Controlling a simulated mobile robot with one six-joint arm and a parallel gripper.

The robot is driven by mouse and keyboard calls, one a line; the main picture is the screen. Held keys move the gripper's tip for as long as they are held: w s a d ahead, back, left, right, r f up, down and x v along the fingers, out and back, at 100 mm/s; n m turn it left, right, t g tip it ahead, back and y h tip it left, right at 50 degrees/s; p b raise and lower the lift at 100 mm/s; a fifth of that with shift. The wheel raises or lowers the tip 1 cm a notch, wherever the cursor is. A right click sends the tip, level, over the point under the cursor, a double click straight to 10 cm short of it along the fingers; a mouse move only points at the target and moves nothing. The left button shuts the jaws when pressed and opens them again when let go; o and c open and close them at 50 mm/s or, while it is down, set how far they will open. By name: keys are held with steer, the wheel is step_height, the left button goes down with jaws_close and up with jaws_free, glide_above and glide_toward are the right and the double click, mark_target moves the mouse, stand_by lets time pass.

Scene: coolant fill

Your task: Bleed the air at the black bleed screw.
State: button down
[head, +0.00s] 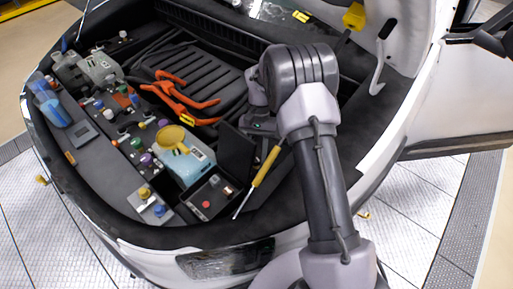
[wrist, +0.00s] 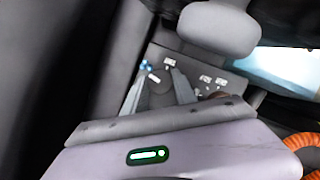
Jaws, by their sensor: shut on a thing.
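My gripper (wrist: 158,72) reaches down into the engine bay in the wrist view, its two grey fingers spread a little. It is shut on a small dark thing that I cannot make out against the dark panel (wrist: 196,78). I cannot tell whether this is the black bleed screw, which I cannot pick out in either view. In the head view the gripper body (head: 257,124) is beside a raised black lid (head: 236,150), and the fingertips are hidden. Small white and blue marks lie around the fingertips in the wrist view.
A yellow-handled screwdriver (head: 265,166) leans close below my arm. A light blue tank (head: 190,168) with a yellow top stands left of the lid. Orange cables (head: 184,100) lie behind it. Several coloured caps crowd the bay's left. The grey ribbed cover (head: 205,72) is mostly clear.

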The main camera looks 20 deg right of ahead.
steer(key=shift+r+n+p, duration=0.1)
steer(key=shift+n+p, duration=0.35)
steer(key=shift+n, duration=0.05)
steer(key=shift+h, duration=0.3)
steer(key=c, duration=1)
jaws_free()
steer(key=p+v, duration=0.6)
steer(key=v, duration=1.1)
steer(key=shift+w, duration=0.15)
